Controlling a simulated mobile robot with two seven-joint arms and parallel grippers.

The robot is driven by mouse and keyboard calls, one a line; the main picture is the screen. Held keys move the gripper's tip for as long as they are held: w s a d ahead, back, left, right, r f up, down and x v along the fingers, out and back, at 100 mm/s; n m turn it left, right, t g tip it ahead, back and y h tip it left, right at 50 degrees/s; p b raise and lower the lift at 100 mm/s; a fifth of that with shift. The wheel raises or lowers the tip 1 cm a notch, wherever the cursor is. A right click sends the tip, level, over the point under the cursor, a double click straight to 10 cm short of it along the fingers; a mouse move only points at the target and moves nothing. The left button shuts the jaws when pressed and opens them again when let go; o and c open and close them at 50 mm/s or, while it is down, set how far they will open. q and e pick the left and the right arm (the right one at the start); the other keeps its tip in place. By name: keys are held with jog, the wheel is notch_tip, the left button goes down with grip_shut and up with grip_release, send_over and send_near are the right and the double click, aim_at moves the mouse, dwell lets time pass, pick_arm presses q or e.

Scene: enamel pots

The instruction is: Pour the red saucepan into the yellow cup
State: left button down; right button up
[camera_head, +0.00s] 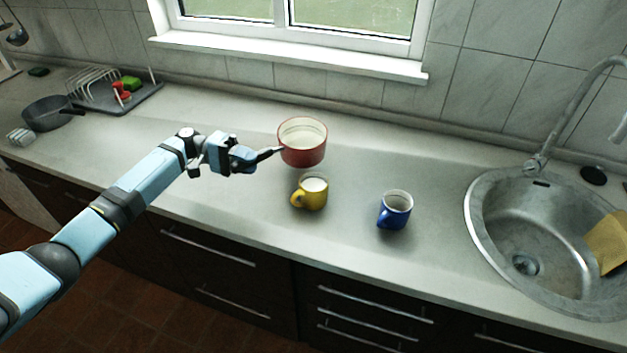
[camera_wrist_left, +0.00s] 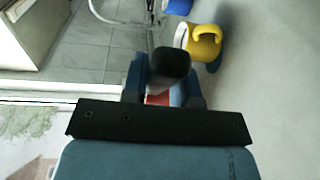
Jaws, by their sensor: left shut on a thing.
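The red saucepan (camera_head: 302,155), pale inside, is behind the yellow cup (camera_head: 311,200), with its dark handle pointing left. My left gripper (camera_head: 257,155) is shut on that handle. The saucepan looks about level; its height above the counter is hard to judge. The yellow cup stands upright on the counter with its handle to the left and a pale inside. In the left wrist view the dark handle end (camera_wrist_left: 170,65) shows between my blue fingers, with a bit of red behind it. The yellow cup (camera_wrist_left: 205,45) also shows there. My right gripper is not in view.
A blue mug (camera_head: 394,212) stands right of the yellow cup. A steel sink (camera_head: 480,225) with a faucet is farther right. A dark pan (camera_head: 50,112) and a dish rack (camera_head: 105,90) are at the far left. The counter (camera_head: 400,165) behind the mug is clear.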

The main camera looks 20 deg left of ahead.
aim_at(241, 167)
pick_arm(q)
jog(key=shift+s+d+f+m+t+y+p, duration=0.1)
jog(key=shift+s+d+m+t+y+p, duration=0.1)
jog(key=shift+s+d+m+y, duration=0.3)
jog(key=shift+s+d+m+t+y+p, duration=0.2)
jog(key=shift+s+d+m+y, duration=0.1)
jog(key=shift+s+m, duration=0.35)
jog(key=shift+s, duration=0.2)
jog(key=shift+d, duration=0.1)
jog(key=shift+s+d+r+m+y+p, duration=0.3)
jog(key=shift+s+r+m+y+p, duration=0.1)
jog(key=shift+s+r+m+p, duration=0.2)
dwell(0.6)
jog(key=shift+s+d+f+m+t+y, duration=0.25)
jog(key=shift+s+d+m+t+y, duration=0.1)
jog(key=shift+s+m+t+y, duration=0.15)
dwell(2.0)
